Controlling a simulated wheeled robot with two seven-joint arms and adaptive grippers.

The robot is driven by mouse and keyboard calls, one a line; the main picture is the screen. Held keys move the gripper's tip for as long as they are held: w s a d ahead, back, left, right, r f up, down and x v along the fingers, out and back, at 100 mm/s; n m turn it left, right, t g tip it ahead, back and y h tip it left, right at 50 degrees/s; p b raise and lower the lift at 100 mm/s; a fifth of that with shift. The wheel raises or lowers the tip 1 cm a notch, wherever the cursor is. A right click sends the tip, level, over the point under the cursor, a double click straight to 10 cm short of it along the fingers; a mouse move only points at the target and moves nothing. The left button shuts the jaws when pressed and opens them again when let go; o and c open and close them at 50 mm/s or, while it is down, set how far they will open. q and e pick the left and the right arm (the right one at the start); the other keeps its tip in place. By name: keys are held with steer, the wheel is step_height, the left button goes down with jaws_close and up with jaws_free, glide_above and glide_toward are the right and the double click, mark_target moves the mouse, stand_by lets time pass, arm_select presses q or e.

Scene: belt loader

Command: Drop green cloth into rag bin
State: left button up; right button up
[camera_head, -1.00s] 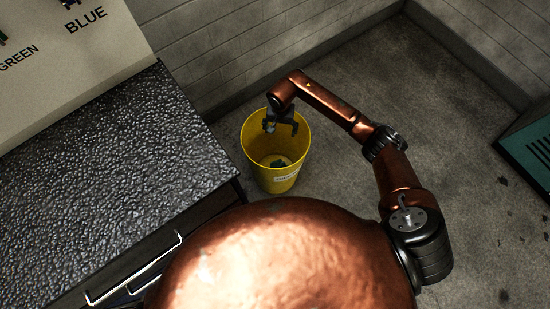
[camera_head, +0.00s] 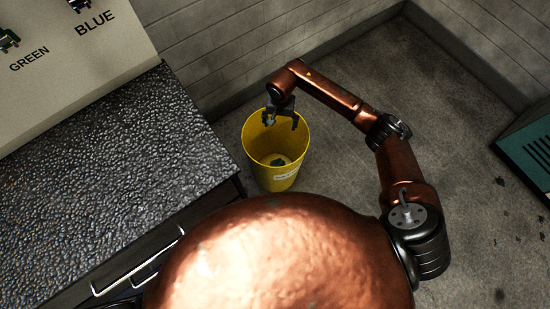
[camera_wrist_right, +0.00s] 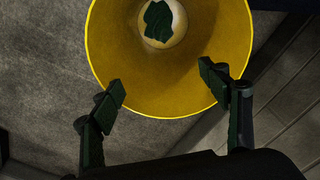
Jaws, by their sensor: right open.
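The yellow rag bin (camera_head: 275,178) stands on the floor beside the dark counter, with a white label on its side. The green cloth (camera_head: 278,162) lies crumpled on the bottom of the bin; it also shows as a dark green patch in the right wrist view (camera_wrist_right: 158,20). My right gripper (camera_head: 281,121) is at the bin's far rim, pointing down. In the right wrist view its two fingers (camera_wrist_right: 163,82) are spread apart with nothing between them, and the bin's rim (camera_wrist_right: 170,116) shows below the fingertips. My left gripper is not in view.
A dark, rough-topped counter (camera_head: 110,165) with a metal handle (camera_head: 138,268) is at the left. A pale panel lettered GREEN and BLUE (camera_head: 70,40) stands behind it. A teal object (camera_head: 535,150) is at the right edge.

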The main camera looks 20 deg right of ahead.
step_height(320, 180, up, 12)
stand_by(0.5)
steer(key=shift+s+a+f, duration=0.1)
steer(key=shift+s+a, duration=0.05)
steer(key=shift+a, duration=0.05)
